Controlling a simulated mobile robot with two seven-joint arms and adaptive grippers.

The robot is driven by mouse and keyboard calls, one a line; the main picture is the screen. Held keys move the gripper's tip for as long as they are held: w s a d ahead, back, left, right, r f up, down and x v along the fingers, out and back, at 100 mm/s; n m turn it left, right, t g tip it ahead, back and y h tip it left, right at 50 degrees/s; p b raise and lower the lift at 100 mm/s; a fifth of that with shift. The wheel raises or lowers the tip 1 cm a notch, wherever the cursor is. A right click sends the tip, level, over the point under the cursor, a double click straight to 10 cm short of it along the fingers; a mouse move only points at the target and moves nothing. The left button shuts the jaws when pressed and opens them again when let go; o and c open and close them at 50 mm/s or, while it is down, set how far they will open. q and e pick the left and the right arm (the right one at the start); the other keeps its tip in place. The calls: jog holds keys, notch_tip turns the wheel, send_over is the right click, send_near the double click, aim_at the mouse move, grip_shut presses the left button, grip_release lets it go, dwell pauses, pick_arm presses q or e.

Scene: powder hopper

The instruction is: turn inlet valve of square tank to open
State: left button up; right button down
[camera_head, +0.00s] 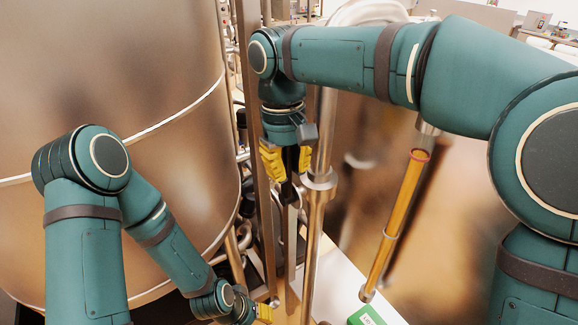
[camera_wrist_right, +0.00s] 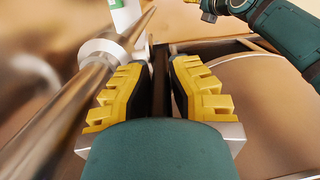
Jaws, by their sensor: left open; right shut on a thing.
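My right gripper (camera_head: 286,163) points down beside the upright metal pipes in the head view. Its yellow fingers are shut on a black bar-like handle (camera_wrist_right: 160,85), seen between them in the wrist view; I take it for the inlet valve's handle. The valve body and how far it is turned are hidden. A brown, shiny metal wall (camera_head: 455,230), perhaps the square tank, stands right of the pipes. My left gripper (camera_head: 262,313) is low at the bottom edge of the head view, partly cut off, open and away from the handle.
A large round metal tank (camera_head: 110,70) fills the left. A steel pipe with a collar (camera_head: 318,182) stands close right of my right gripper. An orange tube (camera_head: 398,220) hangs farther right. A green box (camera_head: 367,316) lies on a white surface below.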

jog(key=shift+w+a, duration=0.1)
jog(key=c, duration=0.8)
grip_release()
jog(key=shift+w+a, duration=0.1)
jog(key=shift+c, duration=0.2)
jog(key=shift+w+a+f, duration=0.1)
jog(key=shift+w, duration=0.05)
notch_tip(320, 180, up, 12)
jog(key=w, duration=0.1)
jog(key=shift+a, duration=0.35)
